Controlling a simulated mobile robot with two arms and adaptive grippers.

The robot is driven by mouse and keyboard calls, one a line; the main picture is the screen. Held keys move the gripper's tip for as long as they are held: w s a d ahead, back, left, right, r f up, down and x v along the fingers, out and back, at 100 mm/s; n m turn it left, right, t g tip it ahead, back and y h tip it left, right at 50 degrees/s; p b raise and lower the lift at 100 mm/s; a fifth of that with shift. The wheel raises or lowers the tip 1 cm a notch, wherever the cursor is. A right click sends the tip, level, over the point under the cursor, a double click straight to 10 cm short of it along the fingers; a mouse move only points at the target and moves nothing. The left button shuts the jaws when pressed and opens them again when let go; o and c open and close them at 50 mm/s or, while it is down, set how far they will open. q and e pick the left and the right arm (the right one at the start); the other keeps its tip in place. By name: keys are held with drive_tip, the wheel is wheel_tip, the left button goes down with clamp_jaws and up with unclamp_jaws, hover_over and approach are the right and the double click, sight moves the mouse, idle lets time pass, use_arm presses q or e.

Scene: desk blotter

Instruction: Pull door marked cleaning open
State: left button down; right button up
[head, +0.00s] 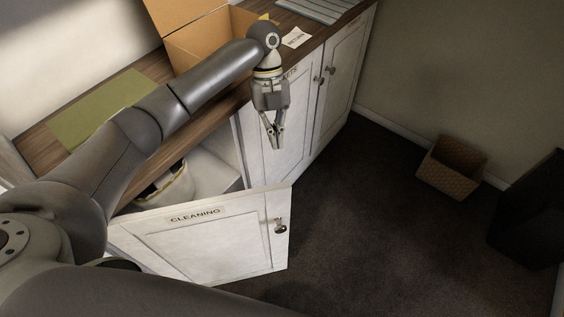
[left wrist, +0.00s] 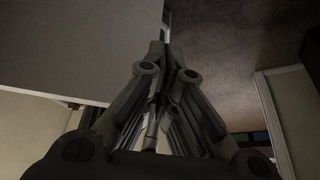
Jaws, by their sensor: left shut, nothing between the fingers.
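The white cabinet door marked CLEANING (head: 208,245) stands swung well out from the cabinet in the head view. Its label (head: 195,214) is along the top and its round knob (head: 280,227) is near the right edge. Behind it the cupboard is open, with a pale container (head: 172,190) inside. My left gripper (head: 273,142) points down above and beyond the door's free edge, apart from the knob. It is shut and empty. In the left wrist view its fingers (left wrist: 165,50) meet, and a pale flat panel fills the upper left. My right gripper is not in view.
The wooden countertop (head: 150,68) holds a green mat (head: 98,108), an open cardboard box (head: 205,40) and papers (head: 296,37). Other cabinet doors (head: 342,75) are closed. A woven basket (head: 452,167) stands by the wall. The dark carpet (head: 360,220) right of the door is clear.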

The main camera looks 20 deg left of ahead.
use_arm(q)
drive_tip(key=s+d+f+p, duration=0.3)
drive_tip(key=s+f, duration=0.3)
drive_tip(key=f, duration=0.2)
drive_tip(key=shift+s+d+f, duration=0.25)
drive_tip(key=shift+s+d, duration=0.15)
drive_tip(key=shift+d, duration=0.1)
